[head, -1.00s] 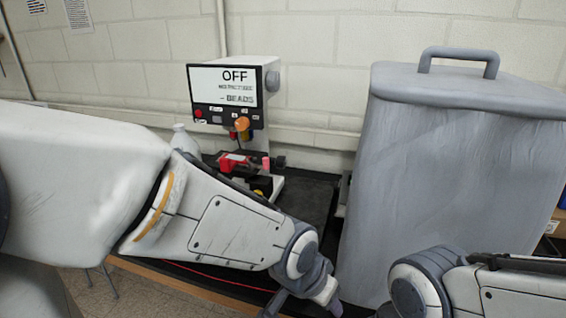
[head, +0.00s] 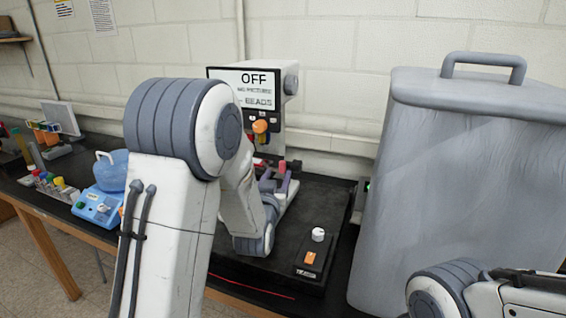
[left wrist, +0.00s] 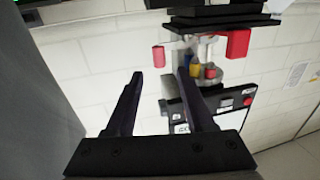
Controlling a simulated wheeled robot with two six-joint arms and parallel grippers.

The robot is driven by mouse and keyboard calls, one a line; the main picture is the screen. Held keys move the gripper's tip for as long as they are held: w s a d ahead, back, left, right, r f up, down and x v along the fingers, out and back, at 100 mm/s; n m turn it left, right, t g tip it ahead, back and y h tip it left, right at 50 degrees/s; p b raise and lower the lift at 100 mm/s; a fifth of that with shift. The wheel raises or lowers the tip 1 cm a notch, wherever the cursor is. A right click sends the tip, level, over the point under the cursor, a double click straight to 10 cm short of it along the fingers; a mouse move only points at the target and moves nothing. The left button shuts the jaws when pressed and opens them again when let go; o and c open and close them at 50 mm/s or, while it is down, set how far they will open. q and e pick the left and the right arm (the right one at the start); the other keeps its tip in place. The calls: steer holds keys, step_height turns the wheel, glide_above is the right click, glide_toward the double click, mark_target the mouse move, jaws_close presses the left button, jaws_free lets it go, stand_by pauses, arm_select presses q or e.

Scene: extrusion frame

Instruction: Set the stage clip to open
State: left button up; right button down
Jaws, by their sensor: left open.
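The microscope (head: 290,85) stands on a black base, its screen reading OFF, no picture and BEADS. A pink-red peg (head: 283,168) stands at its stage, perhaps the clip's handle; I cannot tell the clip's setting. In the left wrist view, turned upside down, the peg (left wrist: 159,56) lies between the lines of my fingers, beyond their tips, beside a pale arm. A red block (left wrist: 238,42) is on the stage's other side. My left gripper (left wrist: 160,76) is open and empty. In the head view it is at the stage (head: 274,182), partly behind my arm. My right gripper is out of view.
A large grey covered box (head: 460,190) stands close on the right. The black base carries a white knob (head: 318,235) and an orange switch (head: 310,258). A blue device with a jug (head: 100,205) and several small bottles stand left. A red cable runs along the front.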

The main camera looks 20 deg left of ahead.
mark_target(281, 165)
arm_select(q)
steer(key=w, duration=0.2)
steer(key=w+p, duration=0.1)
steer(key=w, duration=0.1)
steer(key=w+a+p, duration=0.1)
steer(key=w, duration=0.1)
steer(key=shift+r, duration=0.1)
steer(key=shift+w+a+p, duration=0.1)
steer(key=shift+w+p, duration=0.3)
steer(key=shift+w, duration=0.35)
jaws_close()
